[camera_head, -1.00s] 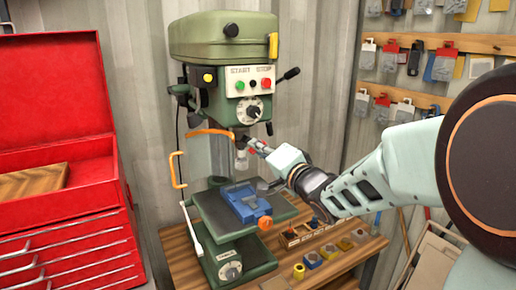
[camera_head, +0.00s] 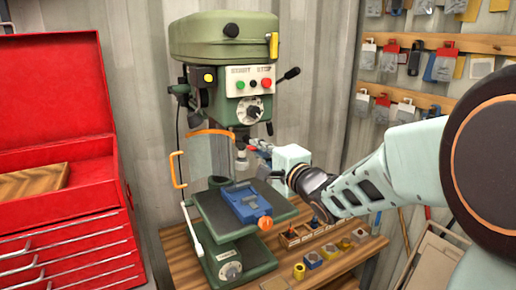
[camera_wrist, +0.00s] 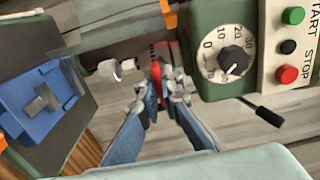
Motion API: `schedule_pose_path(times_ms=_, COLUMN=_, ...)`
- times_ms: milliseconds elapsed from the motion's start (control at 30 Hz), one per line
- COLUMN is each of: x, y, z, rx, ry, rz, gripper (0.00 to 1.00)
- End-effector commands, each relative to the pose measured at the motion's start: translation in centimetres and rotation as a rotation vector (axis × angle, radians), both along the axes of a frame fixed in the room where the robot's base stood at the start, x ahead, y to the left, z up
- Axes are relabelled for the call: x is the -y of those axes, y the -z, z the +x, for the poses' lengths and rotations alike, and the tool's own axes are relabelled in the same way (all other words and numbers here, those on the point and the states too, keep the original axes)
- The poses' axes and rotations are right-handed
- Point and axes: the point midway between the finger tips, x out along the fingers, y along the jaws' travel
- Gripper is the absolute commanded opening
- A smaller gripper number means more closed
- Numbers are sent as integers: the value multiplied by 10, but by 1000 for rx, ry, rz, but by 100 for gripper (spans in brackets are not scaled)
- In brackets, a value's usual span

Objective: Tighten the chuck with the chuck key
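The drill press chuck (camera_head: 242,158) hangs below the green head of the drill press (camera_head: 225,50); the silvery chuck also shows in the wrist view (camera_wrist: 116,70). My gripper (camera_head: 256,146) is just right of the chuck, at about its height. In the wrist view my gripper's fingertips (camera_wrist: 164,88) are closed around a narrow red piece, which looks like the chuck key (camera_wrist: 156,80). The key is to the right of the chuck, with a visible gap between them in that view. The key's tip is hard to make out, and the fingers hide part of it.
A blue vise (camera_head: 246,203) sits on the press table below the chuck. The clear guard with an orange rim (camera_head: 210,132) is at the left of the chuck. A feed lever (camera_head: 290,73) sticks out at right. A red tool chest (camera_head: 60,100) stands at left.

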Motion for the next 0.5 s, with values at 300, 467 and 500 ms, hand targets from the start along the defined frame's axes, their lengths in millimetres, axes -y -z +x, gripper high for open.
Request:
schedule_pose_path(times_ms=300, x=0, y=-1, z=0, rx=-31, ry=1, rz=48, gripper=0)
schedule_pose_path(times_ms=467, x=0, y=-1, z=0, rx=-111, ry=0, rz=167, gripper=0)
schedule_pose_path(times_ms=500, x=0, y=-1, z=0, rx=-125, ry=0, rz=188, gripper=0)
